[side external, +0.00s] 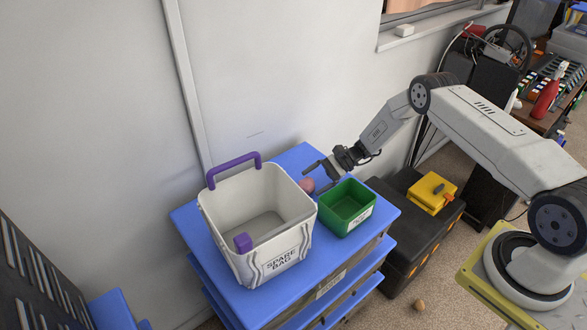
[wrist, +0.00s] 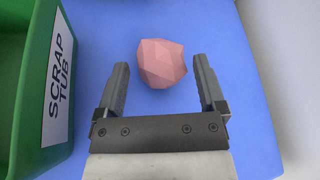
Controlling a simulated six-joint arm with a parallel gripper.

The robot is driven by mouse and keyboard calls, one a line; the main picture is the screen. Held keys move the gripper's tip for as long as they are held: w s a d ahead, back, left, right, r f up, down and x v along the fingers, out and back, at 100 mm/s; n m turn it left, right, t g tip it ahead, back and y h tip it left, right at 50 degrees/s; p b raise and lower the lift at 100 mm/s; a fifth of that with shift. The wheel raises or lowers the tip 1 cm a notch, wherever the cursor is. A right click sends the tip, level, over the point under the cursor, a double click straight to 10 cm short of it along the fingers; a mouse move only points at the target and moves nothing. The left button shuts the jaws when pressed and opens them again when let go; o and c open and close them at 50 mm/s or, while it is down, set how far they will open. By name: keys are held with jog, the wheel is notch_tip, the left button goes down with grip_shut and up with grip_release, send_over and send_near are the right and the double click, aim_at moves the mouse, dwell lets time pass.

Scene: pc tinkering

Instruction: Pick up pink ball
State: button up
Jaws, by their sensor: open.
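The pink ball (side external: 307,186) is a faceted lump on the blue table top (side external: 190,221), behind the green tub and beside the white bag-shaped bin. In the side view my gripper (side external: 318,177) reaches in from the right, next to the ball.
The green tub (side external: 347,207) labelled "SCRAP TUB" stands close by; its wall (wrist: 58,75) is left of my gripper in the wrist view. The white bin (side external: 275,245) labelled "SPARE BAG" holds a purple block (side external: 243,242). A wall (side external: 250,80) stands behind the table.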

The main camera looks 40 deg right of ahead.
aim_at(307, 185)
jog(key=shift+x, duration=1.6)
jog(key=c, duration=0.9)
jog(key=shift+r, duration=0.1)
jog(key=shift+r, duration=0.7)
jog(key=s+r, duration=1.1)
jog(key=s, duration=0.3)
jog(key=shift+r, duration=0.2)
